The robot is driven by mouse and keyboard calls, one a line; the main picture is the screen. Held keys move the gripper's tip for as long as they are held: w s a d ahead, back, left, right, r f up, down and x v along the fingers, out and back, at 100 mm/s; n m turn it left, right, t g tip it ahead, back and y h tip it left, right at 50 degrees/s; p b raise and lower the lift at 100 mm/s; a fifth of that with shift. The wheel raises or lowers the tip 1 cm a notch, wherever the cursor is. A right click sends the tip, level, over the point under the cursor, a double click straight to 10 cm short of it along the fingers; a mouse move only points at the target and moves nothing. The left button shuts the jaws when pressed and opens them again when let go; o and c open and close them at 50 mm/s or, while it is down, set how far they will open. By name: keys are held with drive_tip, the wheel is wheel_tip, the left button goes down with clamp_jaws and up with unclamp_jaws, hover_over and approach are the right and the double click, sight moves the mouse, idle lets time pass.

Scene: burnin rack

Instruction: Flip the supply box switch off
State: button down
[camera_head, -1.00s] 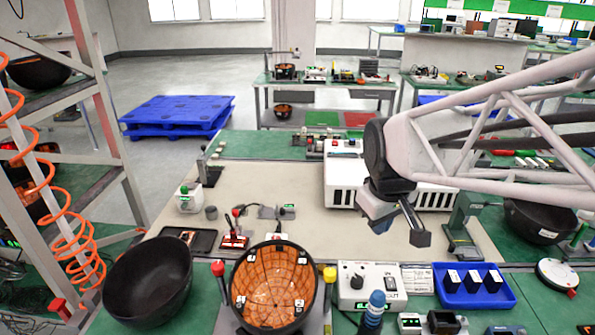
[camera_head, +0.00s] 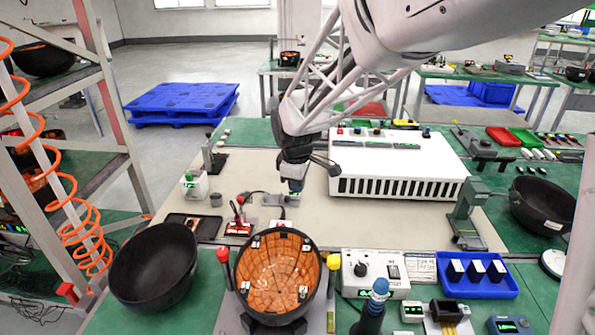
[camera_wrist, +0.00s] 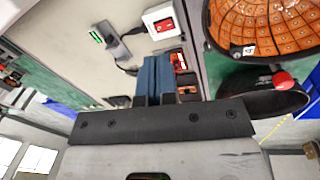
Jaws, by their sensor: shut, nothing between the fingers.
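My gripper (camera_head: 293,188) is shut and empty, pointing down over the beige mat behind the bowl, left of and beyond that box. In the wrist view its blue fingers (camera_wrist: 153,75) are together, overlapping the view of a red fixture (camera_wrist: 184,68). The supply box cannot be made out in the wrist view.
The orange-lined bowl (camera_head: 277,274) stands between red and yellow knobs. A blue tray (camera_head: 476,277) with black blocks is right of the supply box, and a blue-topped post (camera_head: 378,300) stands before it. A small white box with a red part (camera_wrist: 161,20) shows in the wrist view.

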drive_tip(key=n, duration=0.2)
hover_over(281, 225)
drive_tip(key=s, duration=0.2)
wheel_tip(281, 225, down, 4)
drive_tip(key=shift+r, duration=0.2)
drive_tip(key=shift+f, duration=0.15)
drive_tip(key=f, duration=0.4)
drive_tip(key=w+f, duration=0.1)
drive_tip(key=f, duration=0.8)
drive_tip(key=shift+w+f, duration=0.3)
drive_tip(key=shift+w, duration=0.05)
